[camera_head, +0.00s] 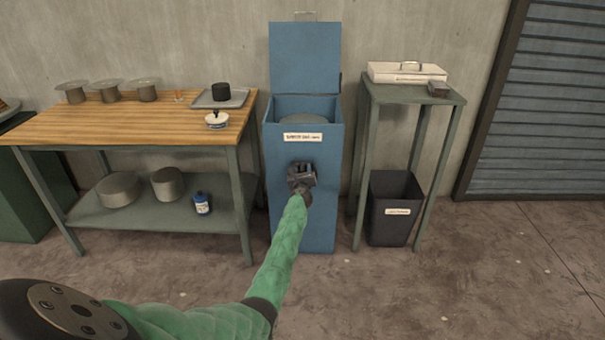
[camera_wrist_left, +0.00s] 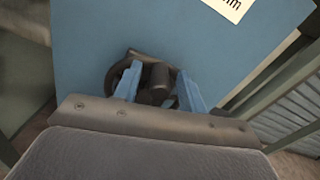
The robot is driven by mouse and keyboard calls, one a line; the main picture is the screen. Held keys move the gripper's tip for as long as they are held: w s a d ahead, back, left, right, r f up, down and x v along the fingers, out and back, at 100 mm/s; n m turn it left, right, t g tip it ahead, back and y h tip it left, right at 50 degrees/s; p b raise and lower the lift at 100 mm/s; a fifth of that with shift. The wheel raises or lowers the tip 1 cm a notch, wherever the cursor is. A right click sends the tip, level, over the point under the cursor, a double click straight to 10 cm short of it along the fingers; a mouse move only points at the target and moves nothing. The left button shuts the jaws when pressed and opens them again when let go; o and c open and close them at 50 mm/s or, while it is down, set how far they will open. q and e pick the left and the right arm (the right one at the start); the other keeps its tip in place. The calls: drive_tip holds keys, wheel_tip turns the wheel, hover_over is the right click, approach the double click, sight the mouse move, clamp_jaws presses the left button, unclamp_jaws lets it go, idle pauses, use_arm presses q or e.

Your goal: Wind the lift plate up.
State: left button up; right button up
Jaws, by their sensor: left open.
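A tall blue box (camera_head: 325,215) stands against the wall with its lid (camera_head: 305,57) raised. A round grey plate (camera_head: 303,118), apparently the lift plate, shows inside its open top, slightly below the rim. My left gripper (camera_head: 302,170) is at the box's front face, below the white label (camera_head: 303,137). In the left wrist view the left gripper's blue fingers (camera_wrist_left: 160,90) are open, one on each side of a dark crank knob (camera_wrist_left: 157,77). I cannot tell whether they touch it. The gripper hides most of the crank in the head view. My right gripper is out of view.
A wooden-topped bench (camera_head: 120,122) with several metal stands, a tray and pots is on the left. A grey-green stand (camera_head: 455,98) with a white case (camera_head: 407,72) and a black bin (camera_head: 392,225) below is close on the right. The floor in front is clear.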

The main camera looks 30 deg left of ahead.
use_arm(q)
clamp_jaws()
drive_tip(key=shift+w+d, duration=0.1)
idle(0.3)
